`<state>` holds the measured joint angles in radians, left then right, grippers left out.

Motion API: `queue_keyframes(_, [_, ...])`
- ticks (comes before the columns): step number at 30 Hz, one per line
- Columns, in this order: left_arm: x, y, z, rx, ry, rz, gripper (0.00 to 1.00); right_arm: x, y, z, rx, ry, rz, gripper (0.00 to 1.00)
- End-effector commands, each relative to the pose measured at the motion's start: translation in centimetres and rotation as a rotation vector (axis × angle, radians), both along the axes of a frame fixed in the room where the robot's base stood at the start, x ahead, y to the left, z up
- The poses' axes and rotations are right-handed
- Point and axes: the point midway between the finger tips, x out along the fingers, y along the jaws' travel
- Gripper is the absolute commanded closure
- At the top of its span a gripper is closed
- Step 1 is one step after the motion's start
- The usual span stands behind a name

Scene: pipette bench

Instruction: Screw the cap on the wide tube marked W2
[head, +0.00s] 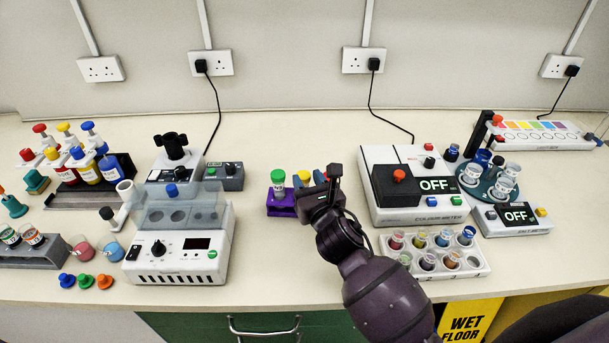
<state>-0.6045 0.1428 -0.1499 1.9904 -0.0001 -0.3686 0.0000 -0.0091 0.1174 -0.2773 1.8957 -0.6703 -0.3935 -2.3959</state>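No marking W2 is readable at this size, so I cannot tell which tube bears it. Two wide, open-looking tubes with white labels, a left one (9,237) and a right one (32,238), stand in a grey rack (50,258) at the far left. A blue cap (67,280), a green cap (85,282) and an orange cap (104,282) lie loose in front of it. My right gripper (322,192) is over the right part of a purple rack (281,210), seen from above; its finger gap is unclear. My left gripper is out of view.
The purple rack holds a green-capped tube (278,180) and others partly behind my gripper. A heater block with a clear shield (180,245) stands between the caps and that rack. The colour meter (400,190) and a white vial tray (477,272) are right. Bare bench lies in front.

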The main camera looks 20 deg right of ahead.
Motion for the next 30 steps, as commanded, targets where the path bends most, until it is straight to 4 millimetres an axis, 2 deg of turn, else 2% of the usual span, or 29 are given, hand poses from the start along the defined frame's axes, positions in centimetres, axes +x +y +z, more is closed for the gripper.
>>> queue_keyframes(1, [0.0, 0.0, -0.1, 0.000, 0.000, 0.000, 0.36, -1.1, -0.1, -0.1, 0.000, 0.000, 0.000, 0.61])
queue_keyframes(9, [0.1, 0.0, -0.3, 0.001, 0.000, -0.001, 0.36, -6.2, -0.3, -0.1, 0.000, 0.001, 0.000, 0.61])
queue_keyframes(15, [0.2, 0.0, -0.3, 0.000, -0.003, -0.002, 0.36, -8.6, -0.3, 0.0, 0.001, 0.000, 0.000, 0.61])
queue_keyframes(21, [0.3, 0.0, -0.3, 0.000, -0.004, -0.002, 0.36, -9.4, -0.3, 0.1, 0.000, -0.001, 0.000, 0.61])
queue_keyframes(30, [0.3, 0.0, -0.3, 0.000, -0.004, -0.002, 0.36, -9.5, -0.3, 0.1, 0.001, -0.001, 0.000, 0.61])
